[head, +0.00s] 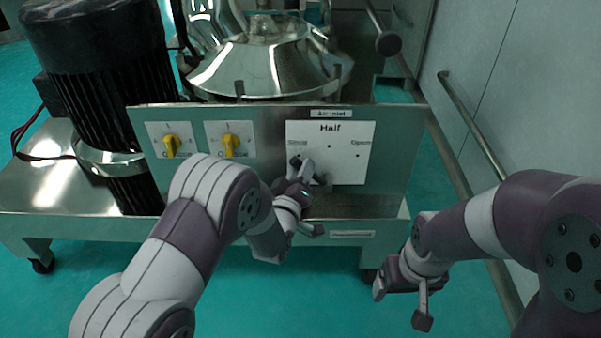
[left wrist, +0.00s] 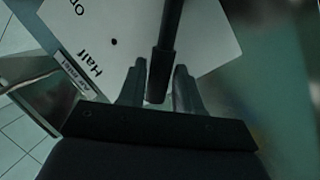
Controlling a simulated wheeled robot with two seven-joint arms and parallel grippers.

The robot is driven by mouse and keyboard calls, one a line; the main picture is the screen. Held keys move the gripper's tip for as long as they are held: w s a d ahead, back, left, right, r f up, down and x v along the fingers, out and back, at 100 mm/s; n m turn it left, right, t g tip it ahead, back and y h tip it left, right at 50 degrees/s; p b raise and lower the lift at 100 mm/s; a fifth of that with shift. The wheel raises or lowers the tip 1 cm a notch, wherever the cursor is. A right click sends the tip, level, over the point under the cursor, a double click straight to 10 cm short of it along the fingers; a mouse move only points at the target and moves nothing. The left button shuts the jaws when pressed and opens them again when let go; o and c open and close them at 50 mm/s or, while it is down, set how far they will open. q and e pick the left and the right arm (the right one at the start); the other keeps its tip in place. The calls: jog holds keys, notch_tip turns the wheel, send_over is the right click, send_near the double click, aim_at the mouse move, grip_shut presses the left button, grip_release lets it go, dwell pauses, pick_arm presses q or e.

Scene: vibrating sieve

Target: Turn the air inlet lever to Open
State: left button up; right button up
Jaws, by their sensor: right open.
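The air inlet plate (head: 350,160) is a white panel on the right of the machine's front, reading Half at top, Shut at left and Open at right. My left gripper (head: 304,172) is at the lower left of this plate and hides much of the lever. In the left wrist view the lever (left wrist: 168,35) is a dark bar with its end between the two fingers of my left gripper (left wrist: 160,85). Whether the fingers press on it is unclear. My right gripper (head: 400,306) is open and empty, low in front of the machine at right.
Two yellow knobs, the left one (head: 172,146) and the right one (head: 231,145), sit on the same metal panel (head: 270,130). A black motor (head: 105,90) stands at left. A wall with a rail (head: 470,120) is close at right. The green floor in front is clear.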

pick_arm(q)
grip_shut()
